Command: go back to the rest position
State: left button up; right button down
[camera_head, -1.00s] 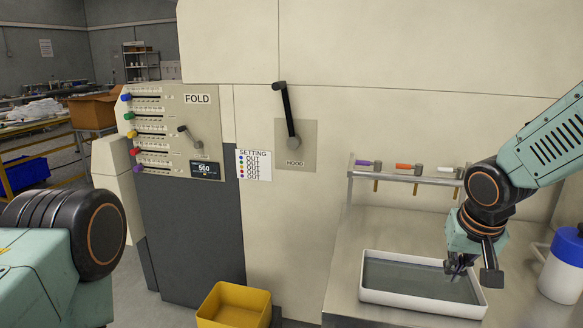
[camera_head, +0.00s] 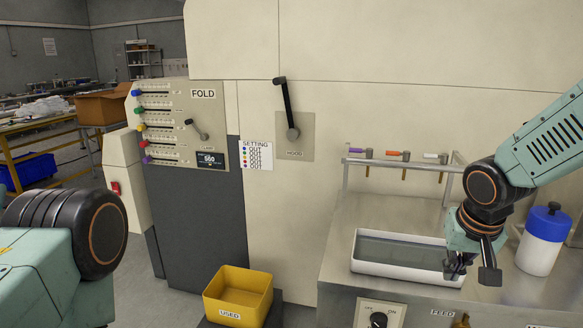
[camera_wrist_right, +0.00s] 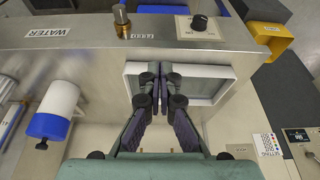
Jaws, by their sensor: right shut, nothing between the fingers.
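My right gripper (camera_head: 460,265) hangs over the right end of a white-rimmed tray (camera_head: 375,265) on the steel counter. Its fingers are closed together with nothing between them. In the right wrist view the shut fingers (camera_wrist_right: 160,88) point across the tray (camera_wrist_right: 215,72). Part of my left arm shows at the left of the head view, but its gripper is out of frame.
The machine wall has a black HOOD lever (camera_head: 287,108) and a FOLD panel (camera_head: 185,125). A rack with several coloured-handled tools (camera_head: 404,154) stands behind the tray. A blue-capped white bottle (camera_head: 542,243) is at right. A yellow USED bin (camera_head: 238,290) sits lower left of the counter.

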jog(key=w+a+n+t+y, duration=0.2)
jog(key=a+t, duration=0.1)
jog(key=a, duration=0.1)
jog(key=s+a+f, duration=0.4)
jog(key=s+f, duration=0.5)
jog(key=f, duration=0.4)
jog(key=s+f+g, duration=0.2)
jog(key=s+f, duration=0.3)
jog(key=s, duration=0.4)
jog(key=s+f+g, duration=0.2)
jog(key=s+f, duration=0.3)
jog(key=s, duration=0.4)
jog(key=s+f+g+h, duration=0.1)
jog(key=s+f+g, duration=0.1)
jog(key=s+f, duration=0.4)
jog(key=s, duration=0.3)
jog(key=shift+s+d+g, duration=0.25)
jog(key=shift+d+g, duration=0.05)
jog(key=shift+d, duration=0.1)
jog(key=shift+s, duration=0.15)
